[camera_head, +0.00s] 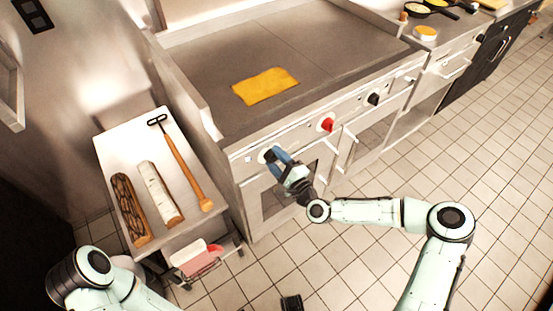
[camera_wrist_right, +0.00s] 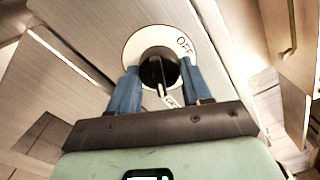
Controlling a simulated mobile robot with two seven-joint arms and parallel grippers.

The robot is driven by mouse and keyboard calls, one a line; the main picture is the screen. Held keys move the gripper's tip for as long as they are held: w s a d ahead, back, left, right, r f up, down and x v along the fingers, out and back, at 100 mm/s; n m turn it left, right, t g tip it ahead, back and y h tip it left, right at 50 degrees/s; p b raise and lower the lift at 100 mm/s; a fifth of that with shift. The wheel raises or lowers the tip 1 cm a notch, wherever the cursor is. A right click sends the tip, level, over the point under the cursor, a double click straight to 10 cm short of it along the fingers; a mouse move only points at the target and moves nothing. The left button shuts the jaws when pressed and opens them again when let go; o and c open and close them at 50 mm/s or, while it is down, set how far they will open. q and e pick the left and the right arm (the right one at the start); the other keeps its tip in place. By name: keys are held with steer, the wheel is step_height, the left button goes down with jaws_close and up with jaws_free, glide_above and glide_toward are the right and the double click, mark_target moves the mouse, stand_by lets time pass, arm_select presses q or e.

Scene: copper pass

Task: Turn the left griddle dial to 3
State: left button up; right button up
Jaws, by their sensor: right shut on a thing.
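The left griddle dial (camera_head: 268,155) is a black knob on a white disc at the left end of the griddle's front panel. In the right wrist view the dial (camera_wrist_right: 152,70) shows "OFF" at the disc's upper right, with another label partly hidden below. A pale line runs down the knob toward that lower label. My right gripper (camera_head: 277,160) has its blue fingers on both sides of the knob, shut on it; the fingers also show in the wrist view (camera_wrist_right: 160,82). My left arm shows at the lower left, but its gripper is not clearly visible.
A red dial (camera_head: 327,125) and another black dial (camera_head: 373,99) sit farther right on the panel. A yellow cloth-like sheet (camera_head: 266,86) lies on the griddle (camera_head: 330,50). A side table (camera_head: 112,150) holds two log-like rolls and a long-handled scraper. Tiled floor is open at right.

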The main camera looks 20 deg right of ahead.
steer(key=m, duration=0.6)
steer(key=shift+f+m, duration=0.1)
steer(key=shift+m, duration=0.2)
stand_by(0.4)
steer(key=o, duration=1)
steer(key=shift+o, duration=0.2)
steer(key=shift+s, duration=0.15)
steer(key=v, duration=1.3)
steer(key=shift+a, duration=0.1)
